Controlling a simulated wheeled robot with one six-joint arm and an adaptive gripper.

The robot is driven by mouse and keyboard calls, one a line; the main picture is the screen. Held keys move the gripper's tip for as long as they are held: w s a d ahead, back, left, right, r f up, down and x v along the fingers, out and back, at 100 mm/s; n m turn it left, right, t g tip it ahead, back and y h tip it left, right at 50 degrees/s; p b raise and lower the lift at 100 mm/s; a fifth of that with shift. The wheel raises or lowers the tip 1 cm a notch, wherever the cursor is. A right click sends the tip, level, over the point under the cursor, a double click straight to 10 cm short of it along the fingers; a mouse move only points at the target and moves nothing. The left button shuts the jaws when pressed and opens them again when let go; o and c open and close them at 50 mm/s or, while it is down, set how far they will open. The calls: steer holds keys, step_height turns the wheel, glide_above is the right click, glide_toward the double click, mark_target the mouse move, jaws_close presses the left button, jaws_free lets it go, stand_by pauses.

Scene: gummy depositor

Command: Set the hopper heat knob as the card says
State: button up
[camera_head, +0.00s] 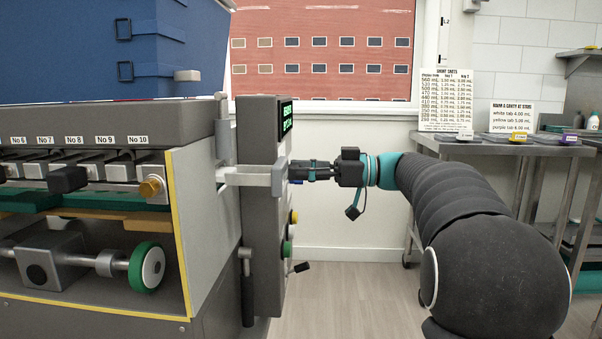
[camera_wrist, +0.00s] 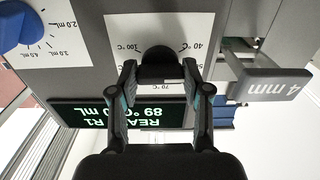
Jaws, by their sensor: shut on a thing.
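The hopper heat knob (camera_wrist: 160,54) is black and sits on a white scale plate (camera_wrist: 125,28) marked 40 °C, 70 °C and 100 °C, upside down in the wrist view. My gripper (camera_wrist: 160,76) is shut on the knob, one finger on each side. The knob's pointer is hidden. The lit green display (camera_wrist: 105,114) beside the plate reads upside down, seemingly 89 °C. In the head view my gripper (camera_head: 298,172) reaches the grey control panel (camera_head: 262,215) from the right, and the knob cannot be made out. A printed card (camera_head: 446,100) stands on the back table; its small lines are hard to read.
A blue knob (camera_wrist: 18,28) with a mL scale is near my gripper. A grey plate marked 4 mm (camera_wrist: 262,84) sticks out on the other side. A second card (camera_head: 512,116) stands on the steel table (camera_head: 540,148). The floor (camera_head: 345,285) right of the panel is clear.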

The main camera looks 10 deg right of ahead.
steer(key=shift+m+p, duration=4.7)
steer(key=shift+m, duration=12.2)
steer(key=o, duration=1.2)
steer(key=shift+c, duration=0.2)
